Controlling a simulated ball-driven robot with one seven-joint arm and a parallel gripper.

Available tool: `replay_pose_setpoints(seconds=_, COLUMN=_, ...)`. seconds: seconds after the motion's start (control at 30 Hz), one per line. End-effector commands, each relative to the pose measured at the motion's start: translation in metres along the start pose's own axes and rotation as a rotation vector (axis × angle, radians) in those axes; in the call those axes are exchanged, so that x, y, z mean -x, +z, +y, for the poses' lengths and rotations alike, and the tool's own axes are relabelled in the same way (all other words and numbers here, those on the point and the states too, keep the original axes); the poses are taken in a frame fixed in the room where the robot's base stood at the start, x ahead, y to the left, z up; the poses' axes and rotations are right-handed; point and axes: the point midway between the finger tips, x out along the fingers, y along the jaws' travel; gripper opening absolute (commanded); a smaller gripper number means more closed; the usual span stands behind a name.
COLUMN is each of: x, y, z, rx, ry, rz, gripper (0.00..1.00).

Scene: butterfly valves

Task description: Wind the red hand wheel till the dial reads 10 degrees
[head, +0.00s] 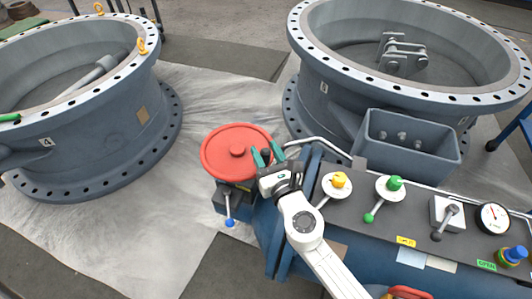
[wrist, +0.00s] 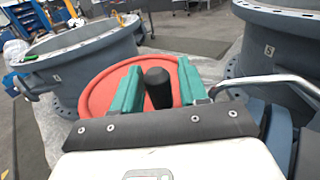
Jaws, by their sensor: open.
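The red hand wheel (head: 222,146) is a solid disc with a red hub, on the left end of the blue valve body in the head view. A black crank knob (head: 265,153) stands up at its right rim. My gripper (head: 266,155) is at that rim, its green fingers apart on either side of the knob. In the wrist view the wheel (wrist: 98,92) lies behind the fingers, and the black knob (wrist: 158,88) stands between my open gripper's fingers (wrist: 157,85), with gaps visible. The dial (head: 493,217) is a white round face with a red needle, too small to read.
Yellow (head: 339,180) and green (head: 394,183) knobs with levers sit right of my gripper. A grey rail (head: 318,140) runs close behind it. A lever with a blue tip (head: 230,222) hangs below the wheel. Large flanged valve rings (head: 70,130) stand behind.

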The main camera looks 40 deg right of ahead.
Motion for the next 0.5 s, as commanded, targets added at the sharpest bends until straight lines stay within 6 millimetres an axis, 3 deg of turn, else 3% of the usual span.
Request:
replay_pose_setpoints(seconds=0.33, x=0.003, y=-0.002, z=0.002, rx=0.001, ry=0.005, rz=0.003, gripper=0.49)
replay_pose_setpoints(seconds=0.5, x=0.022, y=-0.003, z=0.002, rx=0.001, ry=0.006, rz=0.005, gripper=0.49)
